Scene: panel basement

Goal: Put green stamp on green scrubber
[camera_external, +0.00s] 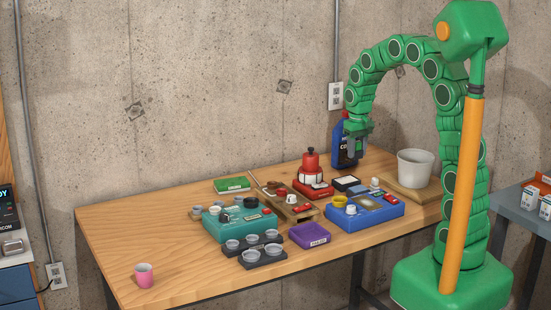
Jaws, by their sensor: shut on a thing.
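My gripper (356,148) points down above the back right of the wooden table, in front of a dark blue bottle (345,132). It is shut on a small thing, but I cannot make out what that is. A flat green block (231,184) with pale markings lies near the back of the table, left of the middle. It may be the green scrubber, and its top looks bare. It is well to the left of my gripper and apart from it. I cannot pick out the green stamp for sure.
A teal device (238,227), a wooden rack (297,213), a red-topped appliance (312,188), a blue device (365,213), a purple box (309,236) and a dark cup tray (262,260) crowd the middle. A white pot (415,168) stands right. A pink mug (144,275) stands front left.

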